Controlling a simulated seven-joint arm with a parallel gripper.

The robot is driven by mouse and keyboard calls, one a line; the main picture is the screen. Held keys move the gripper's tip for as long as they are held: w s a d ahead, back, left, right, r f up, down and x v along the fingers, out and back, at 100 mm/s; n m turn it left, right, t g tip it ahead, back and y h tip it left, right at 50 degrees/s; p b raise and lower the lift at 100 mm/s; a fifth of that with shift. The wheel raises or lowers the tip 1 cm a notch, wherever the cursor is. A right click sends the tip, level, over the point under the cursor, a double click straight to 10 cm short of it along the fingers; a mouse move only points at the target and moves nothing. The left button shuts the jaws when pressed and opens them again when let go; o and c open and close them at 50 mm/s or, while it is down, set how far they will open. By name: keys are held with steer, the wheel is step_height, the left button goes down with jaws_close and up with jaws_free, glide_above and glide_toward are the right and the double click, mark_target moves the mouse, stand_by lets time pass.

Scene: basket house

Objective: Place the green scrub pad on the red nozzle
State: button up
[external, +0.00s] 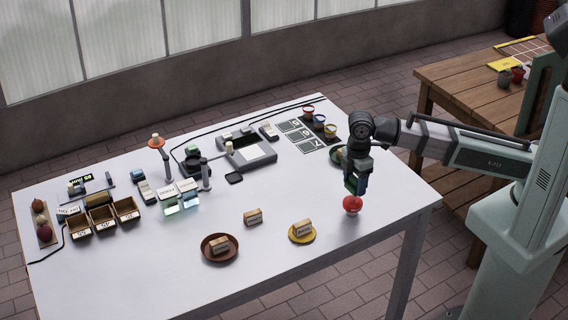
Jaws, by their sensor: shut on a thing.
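My gripper (355,192) points down near the right front part of the white table. It is shut on a round, shiny red thing (352,205) at its fingertips. Whether this is the red nozzle I cannot tell. Whether it touches the tabletop is also unclear. A green round dish or pad (338,154) lies behind my gripper, partly hidden by it. I cannot make out any thing that is clearly a green scrub pad.
The white table (300,265) carries a brown dish (206,254) and a yellow dish (293,237), each with a labelled block, and a loose block (253,217) between. Wooden bins (101,219), a grey device (252,155) and small cups (319,121) stand farther back.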

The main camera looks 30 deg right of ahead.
mark_target(354, 190)
steer(key=shift+f, duration=1.7)
steer(key=shift+f, duration=0.15)
steer(key=o, duration=1)
step_height(354, 190, up, 12)
steer(key=shift+r, duration=0.2)
